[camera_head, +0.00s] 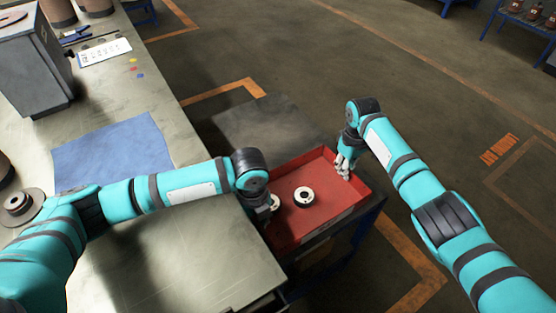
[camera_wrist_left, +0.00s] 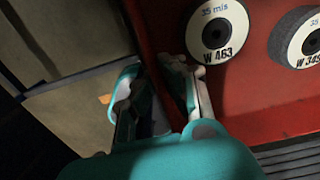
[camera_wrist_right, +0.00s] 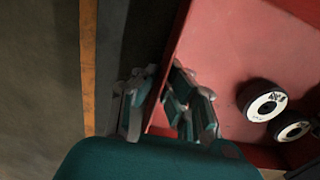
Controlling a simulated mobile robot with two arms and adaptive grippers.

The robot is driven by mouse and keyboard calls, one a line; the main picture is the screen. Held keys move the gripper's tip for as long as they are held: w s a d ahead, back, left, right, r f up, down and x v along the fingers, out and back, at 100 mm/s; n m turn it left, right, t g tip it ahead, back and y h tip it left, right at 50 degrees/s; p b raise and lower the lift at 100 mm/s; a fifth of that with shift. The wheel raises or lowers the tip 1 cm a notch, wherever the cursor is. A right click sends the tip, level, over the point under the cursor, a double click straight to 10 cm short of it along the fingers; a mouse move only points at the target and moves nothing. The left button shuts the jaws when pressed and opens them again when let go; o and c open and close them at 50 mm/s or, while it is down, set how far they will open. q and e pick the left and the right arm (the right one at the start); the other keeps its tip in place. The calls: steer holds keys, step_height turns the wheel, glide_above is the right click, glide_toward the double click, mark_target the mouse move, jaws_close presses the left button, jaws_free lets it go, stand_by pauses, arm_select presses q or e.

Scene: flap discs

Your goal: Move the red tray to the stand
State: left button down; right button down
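The red tray (camera_head: 330,220) rests or hovers at the dark blue-legged stand; I cannot tell if it touches. Flap discs lie in the tray: one white-labelled disc (camera_head: 304,196) shows plainly, and another (camera_head: 275,203) is partly hidden by my left wrist. My left gripper is hidden by its wrist in the head view; in the left wrist view its fingers (camera_wrist_left: 155,72) are on either side of the tray wall, closed in on it. My right gripper (camera_head: 345,165) is at the opposite tray wall; its fingers (camera_wrist_right: 158,75) straddle that wall closely.
A metal workbench (camera_head: 190,265) with a blue mat (camera_head: 112,152) lies at left, holding a grey box (camera_head: 32,65). A dark grey flat surface (camera_head: 265,125) is behind the tray. Open floor with orange markings lies beyond and at right.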

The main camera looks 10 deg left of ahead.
arm_select(q)
steer(key=shift+a+f, duration=0.1)
steer(key=shift+f, duration=0.4)
arm_select(e)
steer(key=shift+w+d+f, duration=0.1)
steer(key=shift+d+f, duration=0.1)
steer(key=shift+f, duration=0.2)
arm_select(q)
steer(key=c, duration=1.5)
jaws_free()
steer(key=shift+r, duration=0.2)
arm_select(e)
steer(key=c, duration=1.5)
jaws_free()
steer(key=shift+a+r, duration=0.1)
arm_select(q)
step_height(320, 180, up, 7)
steer(key=shift+f, duration=0.1)
steer(key=shift+r, duration=0.25)
arm_select(e)
steer(key=shift+a+r, duration=0.1)
step_height(320, 180, up, 12)
steer(key=shift+f, duration=0.1)
arm_select(q)
steer(key=shift+s+d, duration=0.1)
steer(key=shift+d, duration=0.1)
